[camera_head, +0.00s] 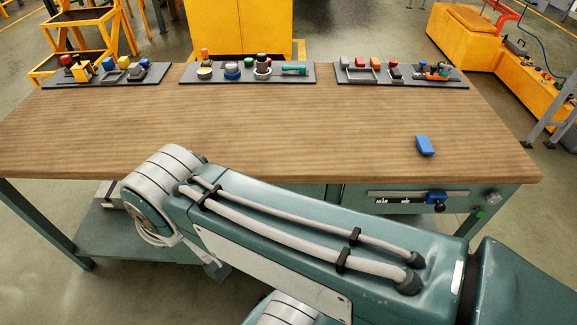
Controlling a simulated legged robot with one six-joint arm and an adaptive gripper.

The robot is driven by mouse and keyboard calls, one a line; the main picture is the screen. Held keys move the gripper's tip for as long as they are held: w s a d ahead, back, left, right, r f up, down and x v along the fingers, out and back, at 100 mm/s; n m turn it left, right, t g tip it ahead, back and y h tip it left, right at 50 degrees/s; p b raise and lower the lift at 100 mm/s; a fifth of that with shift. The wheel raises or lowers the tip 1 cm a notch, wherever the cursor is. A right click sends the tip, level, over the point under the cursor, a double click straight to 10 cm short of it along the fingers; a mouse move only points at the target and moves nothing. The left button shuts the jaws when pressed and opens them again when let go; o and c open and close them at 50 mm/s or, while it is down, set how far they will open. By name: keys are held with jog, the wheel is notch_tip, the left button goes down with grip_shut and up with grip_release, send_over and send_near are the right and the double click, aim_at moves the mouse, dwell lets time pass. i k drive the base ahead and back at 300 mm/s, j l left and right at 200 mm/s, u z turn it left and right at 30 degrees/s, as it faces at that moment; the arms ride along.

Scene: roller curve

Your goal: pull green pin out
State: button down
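A small green knob-like piece (480,213) sits on the front of the workbench, low at the right, beside a pale round fitting. A green round piece (248,62) also sits on the middle board at the back of the bench. Both are small, and I cannot tell which one is the green pin. My arm crosses the lower part of the view in front of the bench, its bend at the left. My gripper is not visible, and no arm part in view touches either green piece.
The wooden bench top (270,125) is mostly clear. A blue block (425,145) lies at its right. Three dark boards with small parts line the back edge. A blue knob (436,198) sits on the front panel. Yellow equipment (238,28) stands behind.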

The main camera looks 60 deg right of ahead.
aim_at(478, 213)
jog(key=j+z, duration=0.1)
jog(key=z, duration=0.4)
jog(key=k+z, duration=0.15)
jog(key=z, duration=0.3)
jog(key=k+j+z, duration=0.1)
jog(key=z, duration=0.4)
jog(key=k, duration=0.25)
jog(key=z, duration=2.05)
jog(key=u, duration=2)
jog(key=z, duration=1.15)
